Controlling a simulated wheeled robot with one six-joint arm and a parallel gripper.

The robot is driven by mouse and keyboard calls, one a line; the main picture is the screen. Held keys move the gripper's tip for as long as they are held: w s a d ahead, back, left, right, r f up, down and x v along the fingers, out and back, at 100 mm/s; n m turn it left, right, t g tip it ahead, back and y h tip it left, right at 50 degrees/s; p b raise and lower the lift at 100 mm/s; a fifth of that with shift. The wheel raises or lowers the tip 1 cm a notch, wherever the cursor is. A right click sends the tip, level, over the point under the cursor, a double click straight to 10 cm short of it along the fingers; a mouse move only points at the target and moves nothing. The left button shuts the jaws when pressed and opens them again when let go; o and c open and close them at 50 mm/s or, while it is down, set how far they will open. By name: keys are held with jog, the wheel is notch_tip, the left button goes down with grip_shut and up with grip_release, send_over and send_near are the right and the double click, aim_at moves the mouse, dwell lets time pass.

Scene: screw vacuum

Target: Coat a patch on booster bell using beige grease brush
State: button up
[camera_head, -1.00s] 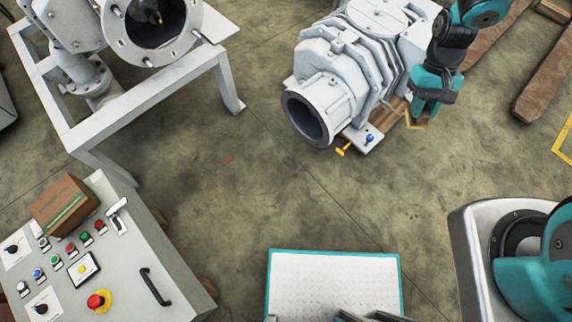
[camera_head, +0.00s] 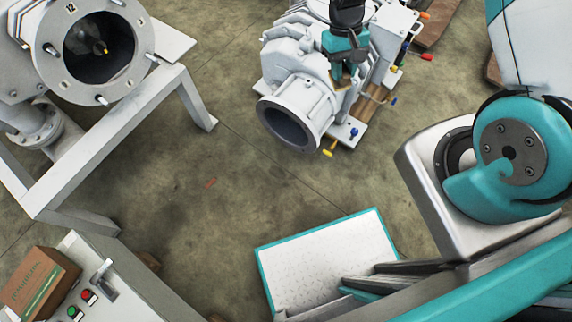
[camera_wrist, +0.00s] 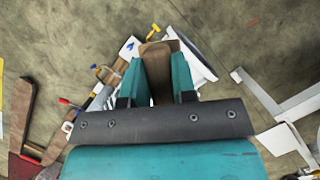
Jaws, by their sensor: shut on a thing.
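A brown-beige block-shaped thing (camera_wrist: 157,72), apparently the beige grease brush, is clamped between the two teal fingers of my gripper (camera_wrist: 156,88) in the wrist view. Its bristles cannot be made out. In the head view my gripper (camera_head: 347,62) points down over the right side of the pale grey booster machine. The booster's round flared mouth (camera_head: 290,124), likely the bell, opens toward the lower left, just left of and nearer than my gripper. In the wrist view the pale bell (camera_wrist: 196,62) shows partly behind the fingers. Whether brush and bell touch cannot be told.
Coloured handles stick out beside the booster: yellow (camera_head: 329,149), blue (camera_head: 354,133) and red (camera_head: 427,57). A white frame (camera_head: 196,100) bears a flanged pipe (camera_head: 52,62) at left. A control panel (camera_head: 130,283) with a cardboard box (camera_head: 38,283) stands lower left.

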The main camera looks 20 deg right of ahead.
jog(key=s+a+f+m+t+h+b, duration=0.1)
jog(key=a+f+m+t+h+b, duration=0.3)
jog(key=f+b, duration=1.35)
jog(key=s+a+f+m+t+h+b, duration=0.1)
jog(key=a+f+m+t+h+b, duration=0.3)
jog(key=f+b, duration=1.4)
jog(key=s+a+f+m+t+h+b, duration=0.1)
jog(key=a+f+m+t+h+b, duration=0.35)
jog(key=f+b, duration=1.3)
jog(key=w+d+r+n+y+b, duration=0.1)
jog(key=w+d+r+n+b, duration=0.1)
jog(key=r+b, duration=0.3)
jog(key=shift+w+d+g, duration=0.45)
jog(key=shift+w+d, duration=0.2)
jog(key=shift+w, duration=0.25)
jog(key=shift+w+d+y, duration=0.25)
jog(key=shift+w+d, duration=0.3)
jog(key=shift+d, duration=0.25)
jog(key=shift+n, duration=0.25)
